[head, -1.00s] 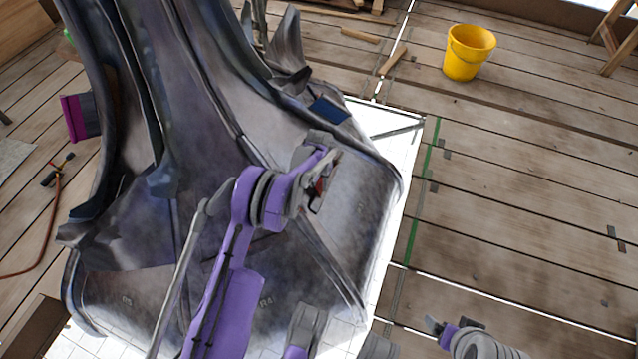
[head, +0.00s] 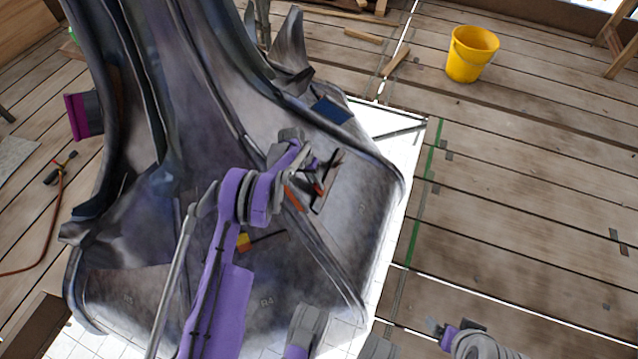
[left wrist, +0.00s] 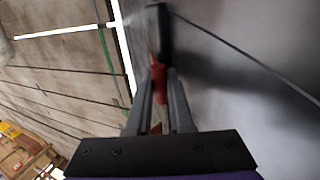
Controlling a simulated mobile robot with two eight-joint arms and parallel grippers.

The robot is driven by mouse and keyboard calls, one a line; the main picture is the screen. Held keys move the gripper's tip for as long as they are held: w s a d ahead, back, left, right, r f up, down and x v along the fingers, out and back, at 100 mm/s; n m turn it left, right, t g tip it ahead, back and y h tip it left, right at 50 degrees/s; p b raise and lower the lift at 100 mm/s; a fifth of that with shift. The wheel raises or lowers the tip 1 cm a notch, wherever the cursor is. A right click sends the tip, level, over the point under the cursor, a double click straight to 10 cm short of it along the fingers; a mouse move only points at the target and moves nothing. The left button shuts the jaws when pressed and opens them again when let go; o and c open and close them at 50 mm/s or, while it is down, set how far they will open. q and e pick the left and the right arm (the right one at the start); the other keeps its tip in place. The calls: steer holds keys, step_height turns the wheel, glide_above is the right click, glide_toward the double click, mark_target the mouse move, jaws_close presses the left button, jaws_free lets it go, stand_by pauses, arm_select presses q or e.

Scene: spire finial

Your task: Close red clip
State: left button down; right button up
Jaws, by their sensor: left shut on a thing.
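The red clip (head: 319,188) is a small red piece by a dark strip on the grey face of the large finial (head: 350,205). My left gripper (head: 312,172) is at the clip, its arm reaching over the finial from the lower left. In the left wrist view my left gripper's fingers (left wrist: 160,88) are closed around the red lever (left wrist: 158,72) of the clip, below a black block. The exact fit of the clip is too small to tell. My right gripper (head: 438,329) is at the lower right, away from the finial.
A yellow-and-dark piece (head: 243,242) lies along the finial face left of my left wrist. A yellow bucket (head: 472,54) stands on the plank floor, which is mostly clear at right.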

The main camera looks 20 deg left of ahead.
arm_select(q)
steer(key=shift+a+f, duration=0.1)
steer(key=shift+a, duration=0.1)
steer(key=c, duration=0.8)
jaws_free()
